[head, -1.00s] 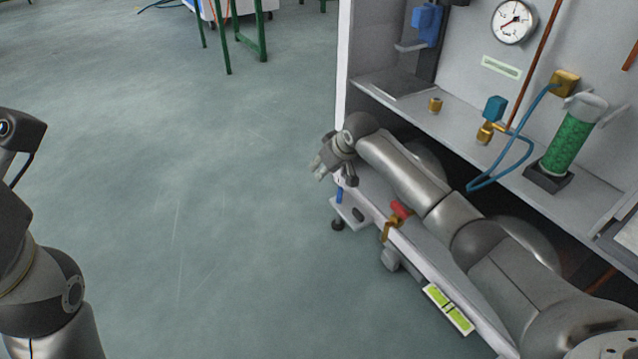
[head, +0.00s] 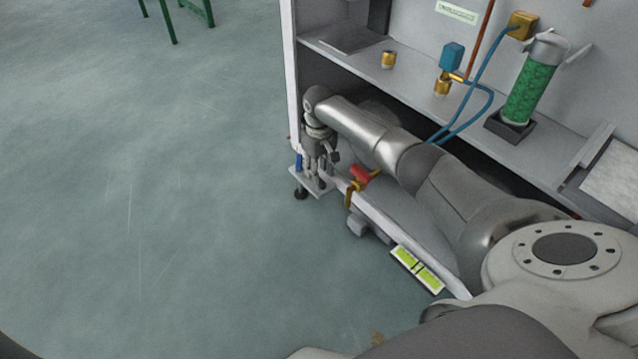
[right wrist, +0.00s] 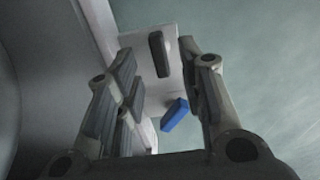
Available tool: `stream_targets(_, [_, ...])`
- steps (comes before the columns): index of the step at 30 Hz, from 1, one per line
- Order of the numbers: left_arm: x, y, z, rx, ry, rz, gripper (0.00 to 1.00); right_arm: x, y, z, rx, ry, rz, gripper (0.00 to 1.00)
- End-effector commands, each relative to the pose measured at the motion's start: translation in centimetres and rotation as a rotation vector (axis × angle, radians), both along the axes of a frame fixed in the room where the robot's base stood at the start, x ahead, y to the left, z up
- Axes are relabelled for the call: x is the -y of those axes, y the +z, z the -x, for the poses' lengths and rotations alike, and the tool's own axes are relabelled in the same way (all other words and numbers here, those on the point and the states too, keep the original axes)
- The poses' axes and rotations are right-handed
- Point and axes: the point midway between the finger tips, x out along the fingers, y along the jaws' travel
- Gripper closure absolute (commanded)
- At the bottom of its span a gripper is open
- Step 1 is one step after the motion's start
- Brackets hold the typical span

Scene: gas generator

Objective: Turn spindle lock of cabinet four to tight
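In the right wrist view, a small dark elongated handle (right wrist: 158,55) sits on a white plate (right wrist: 138,42), and a blue handle (right wrist: 174,114) lies lower, nearer the camera. I cannot tell which one is the spindle lock. In the head view, the blue handle (head: 299,161) and the plate (head: 297,176) are at the cabinet's lower left corner, above a black foot. My right gripper (head: 317,182) points down over the plate. It is open, with the dark handle showing between its fingers and nothing held. My left gripper is out of view.
A red valve handle (head: 359,174) on brass fittings is just right of my gripper on the lower ledge. The shelf (head: 405,83) above holds brass fittings, a blue hose and a green cylinder (head: 528,91).

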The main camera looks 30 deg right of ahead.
Motion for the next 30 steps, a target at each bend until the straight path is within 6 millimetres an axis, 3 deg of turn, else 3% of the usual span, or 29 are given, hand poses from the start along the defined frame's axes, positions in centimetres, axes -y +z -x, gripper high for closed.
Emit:
stream_targets(1, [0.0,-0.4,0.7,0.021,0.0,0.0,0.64,0.0,-1.1,0.0,0.0,0.0,0.0,0.64])
stream_targets(6, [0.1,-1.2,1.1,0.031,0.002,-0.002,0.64,0.0,-2.9,0.0,-0.001,0.0,0.0,0.64])
stream_targets(20, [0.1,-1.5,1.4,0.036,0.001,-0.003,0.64,0.0,-3.6,0.0,0.001,0.0,-0.001,0.64])
stream_targets(30, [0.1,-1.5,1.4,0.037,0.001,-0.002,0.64,0.0,-3.6,0.0,0.001,0.0,0.0,1.0])
